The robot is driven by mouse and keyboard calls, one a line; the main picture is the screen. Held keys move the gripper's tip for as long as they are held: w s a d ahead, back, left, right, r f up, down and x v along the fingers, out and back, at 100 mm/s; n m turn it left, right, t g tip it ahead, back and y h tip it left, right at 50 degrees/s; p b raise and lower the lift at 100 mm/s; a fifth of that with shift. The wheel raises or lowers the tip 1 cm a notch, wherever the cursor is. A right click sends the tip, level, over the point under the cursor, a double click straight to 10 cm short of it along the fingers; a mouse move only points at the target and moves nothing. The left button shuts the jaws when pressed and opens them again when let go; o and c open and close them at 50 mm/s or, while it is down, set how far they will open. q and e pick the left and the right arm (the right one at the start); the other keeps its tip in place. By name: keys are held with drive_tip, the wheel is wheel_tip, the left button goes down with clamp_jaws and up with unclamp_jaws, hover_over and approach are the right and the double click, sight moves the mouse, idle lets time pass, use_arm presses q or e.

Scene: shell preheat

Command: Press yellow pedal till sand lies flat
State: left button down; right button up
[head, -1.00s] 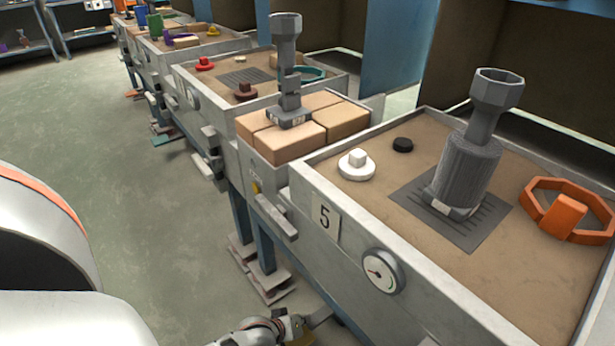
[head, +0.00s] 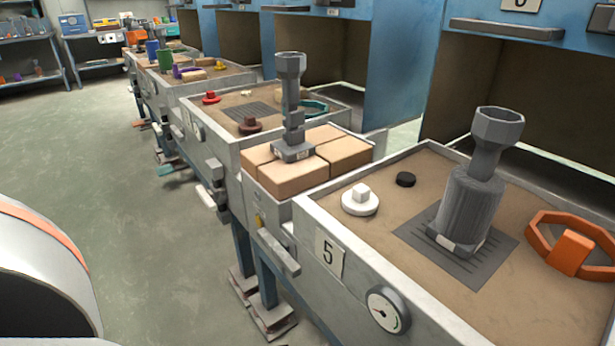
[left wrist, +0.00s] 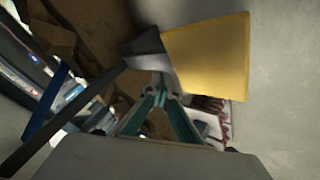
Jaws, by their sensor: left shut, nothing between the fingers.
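The yellow pedal (left wrist: 207,55) shows in the left wrist view as a flat plate on a dark grey bar. My left gripper (left wrist: 163,88) is shut and empty, its teal fingers close beside the pedal's lower left edge. I cannot tell whether they touch it. The pedal and this gripper are out of the head view. In the head view, brown sand (head: 540,300) fills the bin marked 5 (head: 329,251). Whether its surface is fully flat is hard to tell. My right gripper is in neither view.
A grey burner (head: 468,210) stands on a grate in bin 5, with a white knob (head: 360,200), a black puck (head: 405,180) and an orange handwheel (head: 573,249). A round gauge (head: 389,309) is on its front. More bins run to the back left. Floor (head: 150,250) is open at left.

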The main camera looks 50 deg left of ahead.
use_arm(q)
drive_tip(key=shift+f, duration=0.15)
drive_tip(key=shift+f, duration=0.3)
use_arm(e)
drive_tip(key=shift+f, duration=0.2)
